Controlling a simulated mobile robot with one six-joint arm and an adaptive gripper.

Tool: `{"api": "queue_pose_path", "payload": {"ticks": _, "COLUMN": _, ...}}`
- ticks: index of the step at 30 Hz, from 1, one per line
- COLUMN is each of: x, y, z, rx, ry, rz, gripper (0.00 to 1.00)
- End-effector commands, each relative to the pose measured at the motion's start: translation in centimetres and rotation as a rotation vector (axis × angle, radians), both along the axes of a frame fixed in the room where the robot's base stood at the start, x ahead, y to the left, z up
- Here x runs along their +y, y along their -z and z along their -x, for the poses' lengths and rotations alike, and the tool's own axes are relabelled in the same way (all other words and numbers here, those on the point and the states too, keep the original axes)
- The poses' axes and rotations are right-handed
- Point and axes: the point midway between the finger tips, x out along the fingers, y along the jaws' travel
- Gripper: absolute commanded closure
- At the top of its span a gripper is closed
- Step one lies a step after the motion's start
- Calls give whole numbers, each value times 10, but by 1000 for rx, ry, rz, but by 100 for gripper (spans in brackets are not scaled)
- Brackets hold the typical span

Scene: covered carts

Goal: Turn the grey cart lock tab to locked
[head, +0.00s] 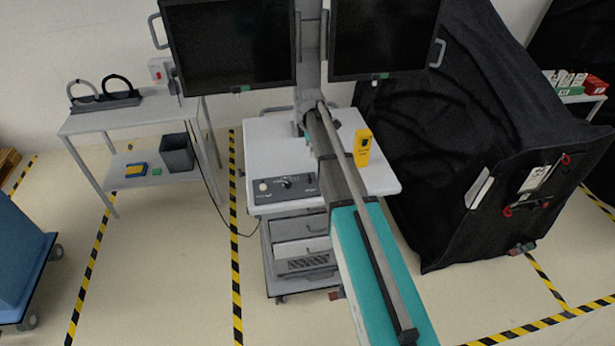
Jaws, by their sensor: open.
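The grey cart (262,235) stands in the middle of the head view, with a white top, drawers and casters. A small reddish tab (336,294) shows low at its right side, partly behind a long teal part. I cannot tell whether it is the lock tab or how it is turned. A control panel (286,188) with a knob sits on the cart's front edge. My gripper is not in view.
Two dark monitors (228,45) hang above the cart. A yellow box (362,148) stands on its top. A black-covered cart (440,130) is close on the right, with a small red-green piece (522,248) at its base. A side table (128,117) stands left. Floor between is clear.

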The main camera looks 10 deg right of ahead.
Motion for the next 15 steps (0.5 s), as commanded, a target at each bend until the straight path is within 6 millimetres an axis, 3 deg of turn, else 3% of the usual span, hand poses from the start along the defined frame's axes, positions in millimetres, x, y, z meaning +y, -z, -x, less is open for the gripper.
{"api": "queue_pose_path", "payload": {"ticks": 15, "x": 1, "y": 23, "z": 0, "rx": 0, "ry": 0, "rz": 0, "gripper": 26}}
